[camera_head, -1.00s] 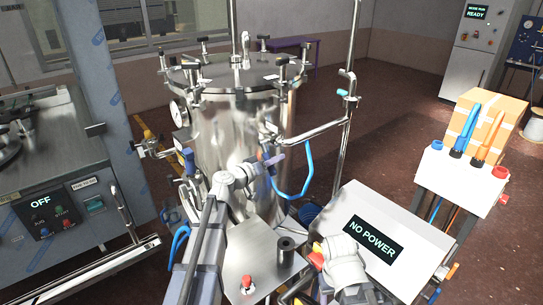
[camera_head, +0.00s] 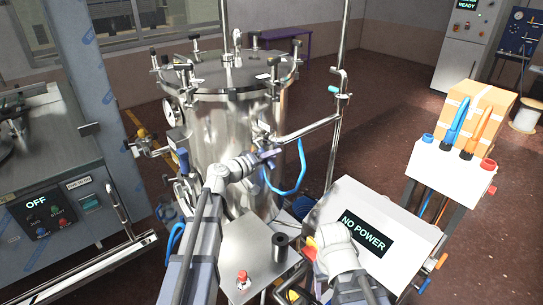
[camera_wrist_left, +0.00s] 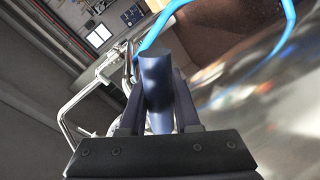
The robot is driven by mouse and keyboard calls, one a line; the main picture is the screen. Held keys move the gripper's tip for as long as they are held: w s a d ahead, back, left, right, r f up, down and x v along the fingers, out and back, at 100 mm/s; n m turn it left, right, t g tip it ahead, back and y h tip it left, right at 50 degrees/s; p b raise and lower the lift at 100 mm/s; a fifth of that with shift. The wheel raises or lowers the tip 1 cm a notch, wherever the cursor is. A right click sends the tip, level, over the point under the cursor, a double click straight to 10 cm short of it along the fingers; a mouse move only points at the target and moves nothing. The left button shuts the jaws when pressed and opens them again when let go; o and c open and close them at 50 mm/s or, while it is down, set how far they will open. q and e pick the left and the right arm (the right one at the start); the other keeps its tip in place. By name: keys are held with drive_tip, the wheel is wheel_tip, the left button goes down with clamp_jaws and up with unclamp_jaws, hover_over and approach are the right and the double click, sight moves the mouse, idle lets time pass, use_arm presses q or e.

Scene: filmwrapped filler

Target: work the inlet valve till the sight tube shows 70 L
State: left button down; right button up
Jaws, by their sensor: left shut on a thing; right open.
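A steel tank (camera_head: 222,120) with a clamped lid stands in the middle of the head view. My left gripper (camera_head: 266,157) is at the tank's front right side. In the left wrist view its fingers (camera_wrist_left: 157,110) are shut on a dark blue handle (camera_wrist_left: 156,75), which looks like a valve handle; I cannot confirm it is the inlet valve. A light blue hose (camera_head: 298,170) loops just right of the gripper. My right gripper (camera_head: 312,247) is low in front of the tank, mostly hidden by its wrist, and open. I cannot make out a sight tube level.
A grey box reading NO POWER (camera_head: 365,232) stands at the front right. A steel plate (camera_head: 250,262) with a red button lies in front of the tank. A panel reading OFF (camera_head: 40,212) is at left. A white stand (camera_head: 450,165) and a carton (camera_head: 478,108) are at right.

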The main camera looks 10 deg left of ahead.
use_arm(q)
drive_tip(key=c, duration=0.6)
unclamp_jaws()
